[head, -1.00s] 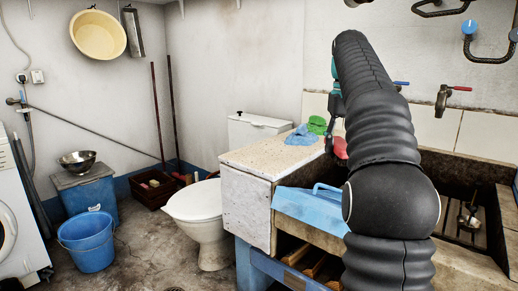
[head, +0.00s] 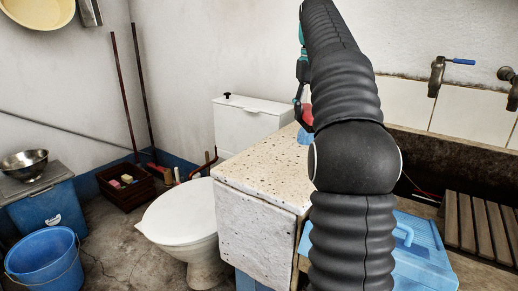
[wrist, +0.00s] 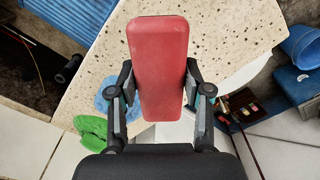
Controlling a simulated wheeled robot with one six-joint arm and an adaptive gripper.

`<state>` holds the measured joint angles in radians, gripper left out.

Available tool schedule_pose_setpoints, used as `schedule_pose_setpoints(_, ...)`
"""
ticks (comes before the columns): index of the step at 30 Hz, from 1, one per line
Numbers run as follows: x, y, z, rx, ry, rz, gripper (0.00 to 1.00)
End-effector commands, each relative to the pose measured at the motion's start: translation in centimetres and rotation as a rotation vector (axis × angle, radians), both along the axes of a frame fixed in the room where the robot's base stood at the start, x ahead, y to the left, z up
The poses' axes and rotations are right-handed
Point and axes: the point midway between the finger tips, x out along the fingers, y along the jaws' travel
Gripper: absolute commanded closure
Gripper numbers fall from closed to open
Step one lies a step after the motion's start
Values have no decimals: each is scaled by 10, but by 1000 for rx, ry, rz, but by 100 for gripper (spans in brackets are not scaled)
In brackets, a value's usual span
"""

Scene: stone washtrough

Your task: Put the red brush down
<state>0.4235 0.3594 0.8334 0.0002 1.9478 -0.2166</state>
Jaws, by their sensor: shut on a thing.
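The red brush (wrist: 160,62) is between the two fingers of my gripper (wrist: 158,82) in the wrist view, with its flat red back towards the camera. My gripper is shut on it. The brush is above the speckled counter top (wrist: 235,28); I cannot tell how high. In the head view my arm hides most of the gripper, and only a bit of the red brush (head: 307,114) shows beside the arm, over the back of the counter (head: 262,165).
The counter's front left part is clear. A toilet (head: 180,213) stands left of it, a blue toolbox-like case (head: 425,250) to its right, and a wooden slatted rack (head: 480,220) in the trough.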

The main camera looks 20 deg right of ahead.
Motion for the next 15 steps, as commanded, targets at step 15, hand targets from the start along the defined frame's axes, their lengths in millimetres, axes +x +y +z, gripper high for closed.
schedule_pose_setpoints(15,48,87,-58,0,1,10,79)
